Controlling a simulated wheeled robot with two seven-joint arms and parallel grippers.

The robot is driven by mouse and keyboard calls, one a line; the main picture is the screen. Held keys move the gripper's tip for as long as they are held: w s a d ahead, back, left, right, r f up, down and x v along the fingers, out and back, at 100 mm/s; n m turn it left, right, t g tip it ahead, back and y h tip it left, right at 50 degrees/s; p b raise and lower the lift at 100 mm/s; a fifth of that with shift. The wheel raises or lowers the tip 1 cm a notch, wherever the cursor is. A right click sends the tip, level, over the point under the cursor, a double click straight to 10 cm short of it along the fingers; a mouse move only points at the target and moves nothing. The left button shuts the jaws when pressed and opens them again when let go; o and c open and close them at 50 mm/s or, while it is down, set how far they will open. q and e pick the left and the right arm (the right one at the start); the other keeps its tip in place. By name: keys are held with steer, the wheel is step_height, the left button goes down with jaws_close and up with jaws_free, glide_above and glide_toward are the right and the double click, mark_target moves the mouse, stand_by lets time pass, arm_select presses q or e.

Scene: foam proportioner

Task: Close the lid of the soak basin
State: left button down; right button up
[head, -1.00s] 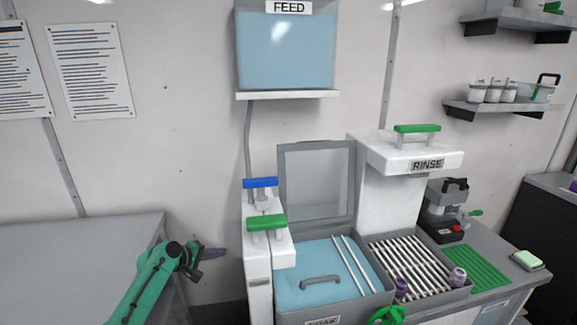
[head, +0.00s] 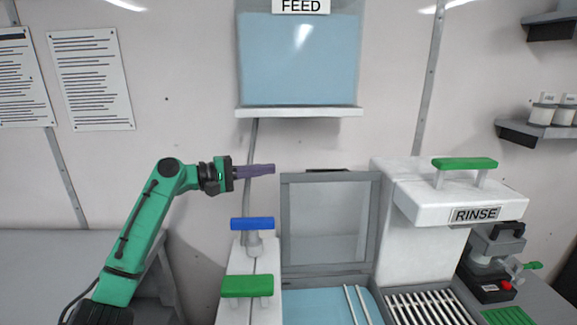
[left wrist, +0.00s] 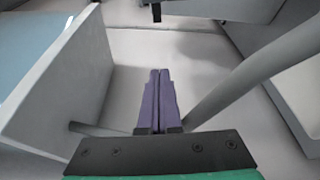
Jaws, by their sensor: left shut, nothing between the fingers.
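The soak basin's lid (head: 325,222) is a grey-framed, see-through panel standing upright at the back of the basin in the head view. A dark strip shows just behind its top edge. Below it is the basin's blue liquid (head: 312,308) with thin rods over it; the basin's front is cut off. My left gripper (head: 273,169) has purple fingers, shut and empty, pointing right at about the height of the lid's top left corner. I cannot tell whether it is in front of or behind the lid. The shut fingers also show in the left wrist view (left wrist: 160,97). My right gripper is out of view.
The feed tank (head: 298,62) and its shelf hang above, with a grey hose (head: 252,150) running down. A blue handle (head: 252,223) and a green handle (head: 247,286) stand left of the basin. The white rinse unit (head: 445,205) stands to the right.

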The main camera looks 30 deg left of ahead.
arm_select(q)
steer(key=w+d+p, duration=0.3)
steer(key=d+p, duration=0.3)
steer(key=d, duration=0.1)
steer(key=shift+w+d+p, duration=0.25)
steer(key=shift+w+p, duration=0.05)
steer(key=shift+w, duration=0.1)
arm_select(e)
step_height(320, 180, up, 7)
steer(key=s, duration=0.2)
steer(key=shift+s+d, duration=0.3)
arm_select(q)
steer(key=shift+r, duration=0.1)
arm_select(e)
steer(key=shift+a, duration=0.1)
arm_select(q)
steer(key=shift+s, duration=0.1)
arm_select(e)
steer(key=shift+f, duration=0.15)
